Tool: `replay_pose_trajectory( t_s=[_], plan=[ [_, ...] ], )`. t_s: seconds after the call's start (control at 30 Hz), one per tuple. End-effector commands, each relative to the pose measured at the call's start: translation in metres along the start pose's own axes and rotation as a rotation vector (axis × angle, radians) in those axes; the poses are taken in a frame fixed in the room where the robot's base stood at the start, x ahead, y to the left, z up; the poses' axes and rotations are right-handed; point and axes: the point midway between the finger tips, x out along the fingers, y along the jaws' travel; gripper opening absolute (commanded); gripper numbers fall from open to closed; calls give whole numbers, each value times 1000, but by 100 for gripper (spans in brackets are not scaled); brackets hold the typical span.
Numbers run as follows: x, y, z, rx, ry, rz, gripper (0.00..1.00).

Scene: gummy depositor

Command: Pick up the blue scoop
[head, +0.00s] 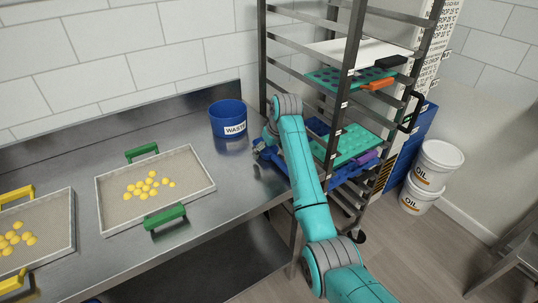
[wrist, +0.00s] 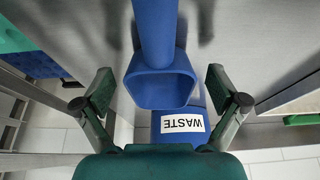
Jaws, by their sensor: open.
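The blue scoop (wrist: 160,85) lies on the steel table in the wrist view, its hollow end facing the camera and its handle running up toward the top edge. My gripper (wrist: 160,88) is open, with one finger on each side of the scoop and visible gaps between. I cannot tell how far above the table the fingertips are. In the head view my gripper (head: 264,150) is low over the right end of the table, and I cannot clearly pick out the scoop there, as the arm covers that spot.
A blue WASTE bin (head: 228,120) stands close behind my gripper. The rack (head: 352,75) with trays is just right of my arm. A tray of yellow gummies (head: 110,205) with green handles sits to the left. Oil buckets (head: 437,165) stand on the floor at right.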

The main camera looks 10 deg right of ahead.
Motion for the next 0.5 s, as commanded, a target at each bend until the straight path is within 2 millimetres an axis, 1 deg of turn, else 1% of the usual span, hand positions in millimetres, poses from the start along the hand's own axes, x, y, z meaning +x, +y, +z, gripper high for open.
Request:
replay_pose_trajectory(
  t_s=[0.1, 0.13, 0.17, 0.2, 0.27, 0.3, 0.4, 0.5],
  plan=[
    [0, 0, 0, 0, 0, 0, 96],
    [0, 0, 0, 0, 0, 0, 94],
    [0, 0, 0, 0, 0, 0, 86],
    [0, 0, 0, 0, 0, 0, 76],
    [0, 0, 0, 0, 0, 0, 61],
    [0, 0, 0, 0, 0, 0, 51],
    [0, 0, 0, 0, -1, 0, 30],
    [0, 0, 0, 0, -1, 0, 30]
  ],
)
